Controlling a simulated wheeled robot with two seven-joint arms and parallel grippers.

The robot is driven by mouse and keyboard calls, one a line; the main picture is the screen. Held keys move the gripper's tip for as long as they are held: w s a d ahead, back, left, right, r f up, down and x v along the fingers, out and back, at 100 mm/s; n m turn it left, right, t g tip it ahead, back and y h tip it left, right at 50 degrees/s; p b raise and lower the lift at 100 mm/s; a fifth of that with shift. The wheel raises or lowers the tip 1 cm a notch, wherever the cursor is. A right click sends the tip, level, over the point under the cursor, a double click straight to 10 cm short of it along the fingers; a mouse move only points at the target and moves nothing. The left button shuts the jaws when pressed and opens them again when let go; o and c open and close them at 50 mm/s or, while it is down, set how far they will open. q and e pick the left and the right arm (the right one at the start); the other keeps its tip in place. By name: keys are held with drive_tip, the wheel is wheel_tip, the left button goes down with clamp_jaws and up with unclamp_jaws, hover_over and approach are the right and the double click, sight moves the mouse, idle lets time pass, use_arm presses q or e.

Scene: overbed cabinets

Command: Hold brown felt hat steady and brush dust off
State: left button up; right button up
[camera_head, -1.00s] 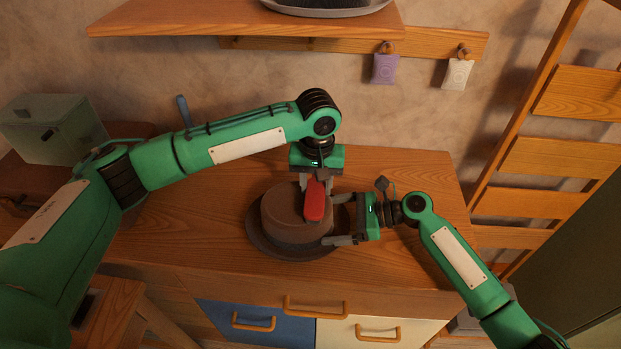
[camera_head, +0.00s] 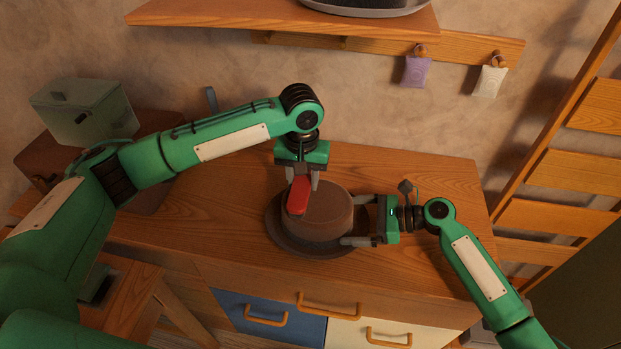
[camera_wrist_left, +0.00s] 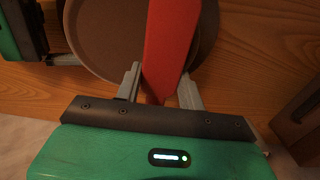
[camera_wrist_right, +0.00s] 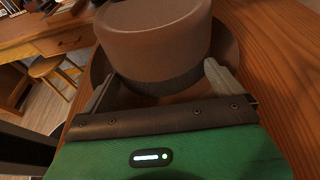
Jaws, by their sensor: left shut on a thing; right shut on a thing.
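The brown felt hat (camera_head: 330,217) sits upright on the wooden cabinet top, with a flat round crown, a darker band and a wide brim. My left gripper (camera_head: 303,183) is shut on a red brush (camera_head: 299,196), held over the left back part of the crown. The brush (camera_wrist_left: 169,40) hides part of the hat (camera_wrist_left: 108,32) in the left wrist view. Bristles and dust cannot be made out.
A wall shelf (camera_head: 300,20) with pegs holds a purple sachet (camera_head: 416,72) and a white sachet (camera_head: 489,81) behind. A grey-green box (camera_head: 85,112) stands at the left. A wooden ladder (camera_head: 550,180) is at the right.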

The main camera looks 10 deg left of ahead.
use_arm(q)
drive_tip(key=d, duration=0.8)
drive_tip(key=shift+d, duration=0.1)
wheel_tip(320, 180, up, 8)
idle(0.6)
drive_tip(key=shift+r, duration=0.1)
use_arm(e)
drive_tip(key=o, duration=0.6)
drive_tip(key=shift+d, duration=0.15)
drive_tip(key=v, duration=1.1)
drive_tip(key=shift+d+r, duration=0.15)
drive_tip(key=shift+d, duration=0.2)
